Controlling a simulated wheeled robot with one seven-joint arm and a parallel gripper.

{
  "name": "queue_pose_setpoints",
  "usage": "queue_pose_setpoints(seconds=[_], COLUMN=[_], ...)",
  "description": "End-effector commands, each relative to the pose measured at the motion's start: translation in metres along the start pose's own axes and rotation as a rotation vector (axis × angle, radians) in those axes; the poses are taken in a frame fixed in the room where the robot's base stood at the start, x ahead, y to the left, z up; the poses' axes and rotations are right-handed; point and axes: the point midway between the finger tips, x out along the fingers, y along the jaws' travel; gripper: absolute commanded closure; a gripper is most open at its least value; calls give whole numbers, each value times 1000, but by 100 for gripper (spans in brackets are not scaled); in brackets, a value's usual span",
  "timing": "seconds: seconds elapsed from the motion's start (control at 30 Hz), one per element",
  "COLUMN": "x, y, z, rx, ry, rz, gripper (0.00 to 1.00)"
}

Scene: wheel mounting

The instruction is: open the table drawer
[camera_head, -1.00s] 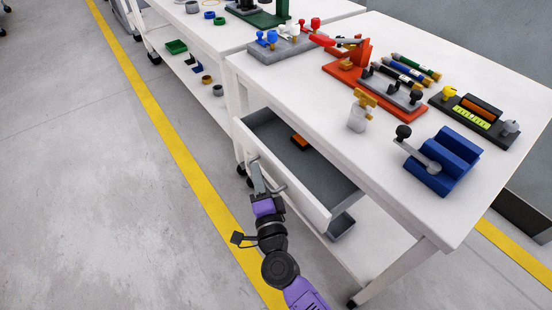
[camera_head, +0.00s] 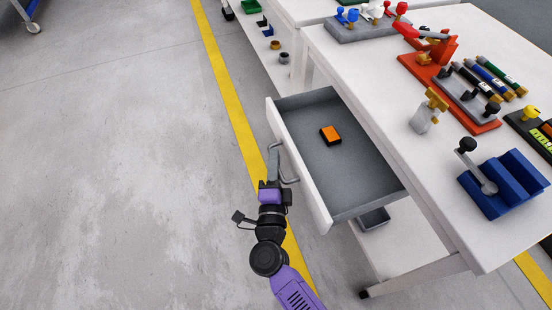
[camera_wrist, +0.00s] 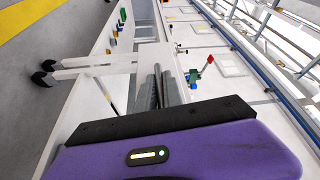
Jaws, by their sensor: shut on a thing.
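The table drawer (camera_head: 352,178) is pulled well out from under the white table, with its grey inside showing. An orange and black block (camera_head: 330,134) lies in it. The drawer's grey bar handle (camera_head: 291,166) is on its white front. My gripper (camera_head: 273,160) is at the handle and shut on it, outside the drawer front. In the wrist view my gripper's fingers (camera_wrist: 162,88) show beyond the dark and purple wrist body; their hold on the handle is hard to make out there.
The white table top (camera_head: 395,145) holds a blue block fixture (camera_head: 505,184), a red fixture (camera_head: 450,95) and several pens. A grey bin (camera_head: 374,218) stands on the lower shelf. The floor left of the drawer is clear, with a yellow line (camera_head: 225,85).

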Motion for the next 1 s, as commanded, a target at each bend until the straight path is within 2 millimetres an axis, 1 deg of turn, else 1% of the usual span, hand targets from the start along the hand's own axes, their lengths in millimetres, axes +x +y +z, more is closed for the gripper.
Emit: queue_pose_setpoints(seconds=[0.03, 0.13, 0.43, 0.53, 0.63, 0.9, 1.0], x=[-1, 0, 0, -6, -18, -61, -72], y=[1, 1, 0, 0, 0, 0, 1], z=[1, 0, 0, 0, 0, 0, 0], rx=[0, 0, 0, 0, -1, -1, 0], ry=[-2, -2, -1, -1, -3, -3, -3], rz=[2, 2, 1, 2, 3, 2, 2], gripper=[87, 68, 67, 67, 67, 67, 67])
